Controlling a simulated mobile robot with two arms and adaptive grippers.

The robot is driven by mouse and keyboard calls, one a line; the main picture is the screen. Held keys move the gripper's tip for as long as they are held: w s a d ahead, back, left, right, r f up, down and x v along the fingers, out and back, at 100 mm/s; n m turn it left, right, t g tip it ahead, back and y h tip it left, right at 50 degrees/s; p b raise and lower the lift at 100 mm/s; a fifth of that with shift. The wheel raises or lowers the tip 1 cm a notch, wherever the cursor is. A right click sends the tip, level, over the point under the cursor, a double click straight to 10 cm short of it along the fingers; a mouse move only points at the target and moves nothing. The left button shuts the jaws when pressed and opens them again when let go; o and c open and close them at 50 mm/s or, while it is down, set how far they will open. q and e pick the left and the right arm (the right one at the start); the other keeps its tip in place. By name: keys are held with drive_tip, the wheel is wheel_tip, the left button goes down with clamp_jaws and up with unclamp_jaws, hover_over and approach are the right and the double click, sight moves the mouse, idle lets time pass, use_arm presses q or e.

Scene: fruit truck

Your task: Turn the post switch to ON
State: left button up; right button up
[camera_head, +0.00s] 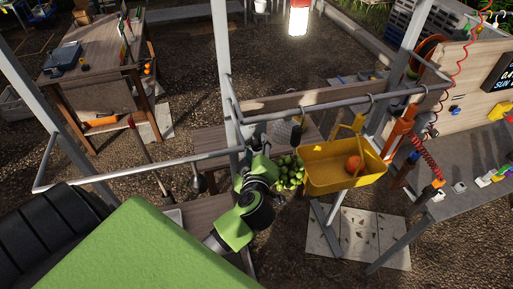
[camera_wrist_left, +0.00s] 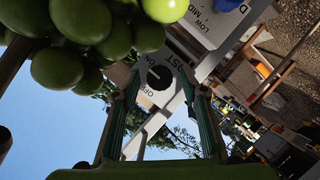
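The post switch shows in the left wrist view as a round black knob (camera_wrist_left: 159,77) with a short white mark, on a pale plate lettered POST, ON and OFF. The lettering is rotated, and I cannot tell firmly which label the mark points at. My left gripper (camera_wrist_left: 158,80) is open, its two teal-padded fingers on either side of the knob with gaps between. I cannot tell how far the tips are from the plate. In the head view my left gripper (camera_head: 262,148) is up by the grey metal post (camera_head: 228,80); the knob is hidden there. My right gripper is out of view.
Green grapes (camera_head: 290,172) hang close beside my left gripper and fill the upper left of the wrist view. A yellow basket (camera_head: 325,178) holding an orange fruit hangs from the rail to the right. A box marked LOW and MID (camera_wrist_left: 208,22) is near the knob.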

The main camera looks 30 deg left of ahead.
use_arm(q)
drive_tip(key=v, duration=1.2)
drive_tip(key=shift+f, duration=0.1)
